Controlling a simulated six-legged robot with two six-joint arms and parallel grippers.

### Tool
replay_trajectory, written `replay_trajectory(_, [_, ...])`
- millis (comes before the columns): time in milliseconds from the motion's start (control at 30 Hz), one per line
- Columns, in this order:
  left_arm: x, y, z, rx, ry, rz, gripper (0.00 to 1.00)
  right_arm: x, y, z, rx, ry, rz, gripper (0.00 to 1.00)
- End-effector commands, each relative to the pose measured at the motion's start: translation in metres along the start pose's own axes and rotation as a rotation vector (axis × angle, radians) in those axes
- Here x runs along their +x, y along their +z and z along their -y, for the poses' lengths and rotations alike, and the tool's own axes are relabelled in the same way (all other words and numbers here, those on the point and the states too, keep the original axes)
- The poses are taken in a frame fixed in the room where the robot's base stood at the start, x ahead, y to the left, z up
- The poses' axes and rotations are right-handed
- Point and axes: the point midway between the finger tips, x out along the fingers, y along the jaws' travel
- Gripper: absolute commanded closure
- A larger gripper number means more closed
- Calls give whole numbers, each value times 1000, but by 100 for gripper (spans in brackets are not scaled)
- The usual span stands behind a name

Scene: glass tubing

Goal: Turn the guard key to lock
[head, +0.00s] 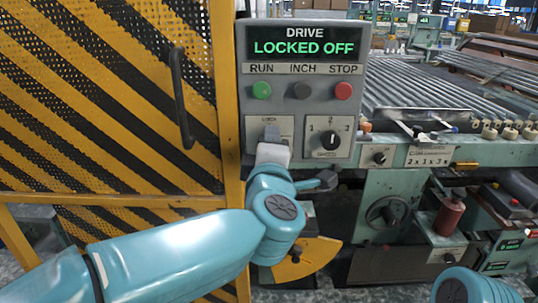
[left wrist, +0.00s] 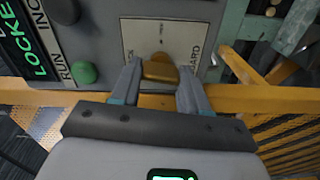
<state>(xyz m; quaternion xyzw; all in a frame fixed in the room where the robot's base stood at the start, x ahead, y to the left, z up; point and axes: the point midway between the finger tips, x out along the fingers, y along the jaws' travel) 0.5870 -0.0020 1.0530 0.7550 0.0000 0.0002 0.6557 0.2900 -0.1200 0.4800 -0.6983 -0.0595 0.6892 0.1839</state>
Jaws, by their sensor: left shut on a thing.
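The guard key (left wrist: 160,68) is a brass-coloured piece on a pale label plate (left wrist: 190,35), seen in the left wrist view. My left gripper (left wrist: 158,78) is shut on it, one finger on each side. In the head view my left gripper (head: 271,138) is at the plate marked LOCK on the grey panel (head: 367,80), and it hides the key there. The key's exact angle is hard to tell. My right gripper is out of view.
The panel has a green RUN button (head: 261,90), a dark INCH button (head: 301,91), a red STOP button (head: 343,91) and a black selector knob (head: 331,140). A yellow-and-black striped guard door (head: 110,80) with a handle (head: 180,97) stands left. A roller conveyor (head: 430,85) is right.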

Motion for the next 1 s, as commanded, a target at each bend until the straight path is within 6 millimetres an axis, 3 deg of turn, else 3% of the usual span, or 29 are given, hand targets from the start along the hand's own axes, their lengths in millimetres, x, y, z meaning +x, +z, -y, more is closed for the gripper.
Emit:
replay_trajectory(300, [0, 1, -1, -128, 3, 3, 86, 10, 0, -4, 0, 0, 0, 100])
replay_trajectory(867, [0, 0, -3, -160, 5, 2, 86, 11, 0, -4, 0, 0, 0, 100])
replay_trajectory(900, [0, 0, -3, -160, 5, 2, 49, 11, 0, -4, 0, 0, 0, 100])
replay_trajectory(967, [0, 0, -3, -159, 4, 2, 30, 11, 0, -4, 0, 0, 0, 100])
replay_trajectory(1000, [0, 0, -2, -159, 4, 2, 30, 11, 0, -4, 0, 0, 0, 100])
